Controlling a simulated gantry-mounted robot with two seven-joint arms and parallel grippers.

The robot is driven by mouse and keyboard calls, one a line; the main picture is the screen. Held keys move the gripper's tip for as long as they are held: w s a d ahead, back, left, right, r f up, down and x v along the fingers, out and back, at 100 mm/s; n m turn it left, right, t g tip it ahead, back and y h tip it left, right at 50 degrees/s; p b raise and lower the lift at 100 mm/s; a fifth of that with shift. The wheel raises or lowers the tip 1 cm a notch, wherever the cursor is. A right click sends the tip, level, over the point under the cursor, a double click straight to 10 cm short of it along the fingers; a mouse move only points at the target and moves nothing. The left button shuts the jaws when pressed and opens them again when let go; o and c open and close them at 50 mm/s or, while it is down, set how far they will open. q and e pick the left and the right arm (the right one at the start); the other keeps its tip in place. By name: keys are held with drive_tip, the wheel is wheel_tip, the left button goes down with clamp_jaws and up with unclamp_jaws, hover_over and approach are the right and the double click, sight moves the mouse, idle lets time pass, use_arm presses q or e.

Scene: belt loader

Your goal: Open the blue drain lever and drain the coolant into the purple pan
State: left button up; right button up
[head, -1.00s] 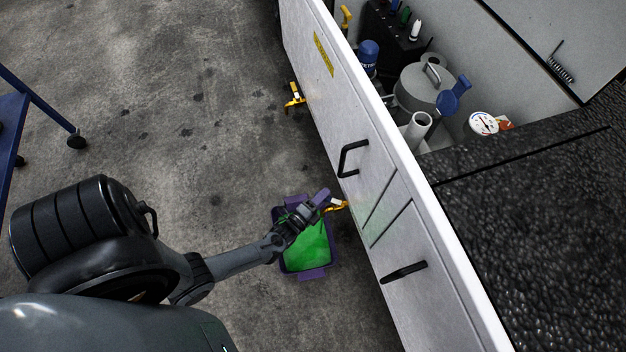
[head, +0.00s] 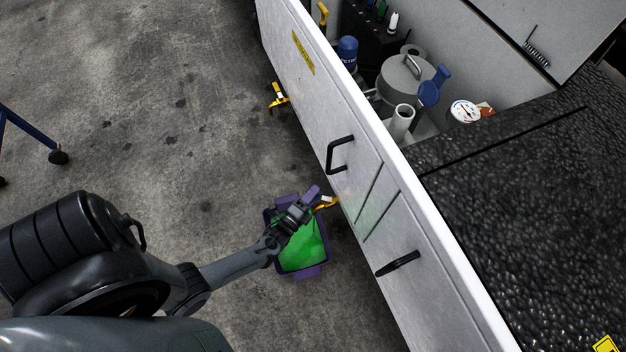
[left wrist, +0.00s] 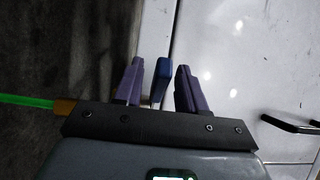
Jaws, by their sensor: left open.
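The purple pan (head: 309,272) lies on the floor beside the white side panel and holds bright green coolant (head: 302,250). My left gripper (head: 313,193) reaches over the pan to the panel's lower edge, beside a yellow fitting (head: 327,203). In the left wrist view my left gripper (left wrist: 158,88) is open, its purple fingers on both sides of the blue drain lever (left wrist: 161,76), with visible gaps. A green stream (left wrist: 28,101) runs from a brass-coloured outlet (left wrist: 64,106) at the left. The lever is hidden in the head view. My right gripper is not in view.
The white panel (head: 345,125) has black handles (head: 398,263) standing out from it. Another yellow fitting (head: 277,97) is farther along its lower edge. A blue-legged stand on casters (head: 58,157) is at the left. The floor between is clear.

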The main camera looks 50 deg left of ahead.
use_arm(q)
drive_tip(key=p+v, duration=0.3)
drive_tip(key=v, duration=0.7)
drive_tip(key=shift+s, duration=0.3)
drive_tip(key=shift+d, duration=0.1)
drive_tip(key=shift+c, duration=0.4)
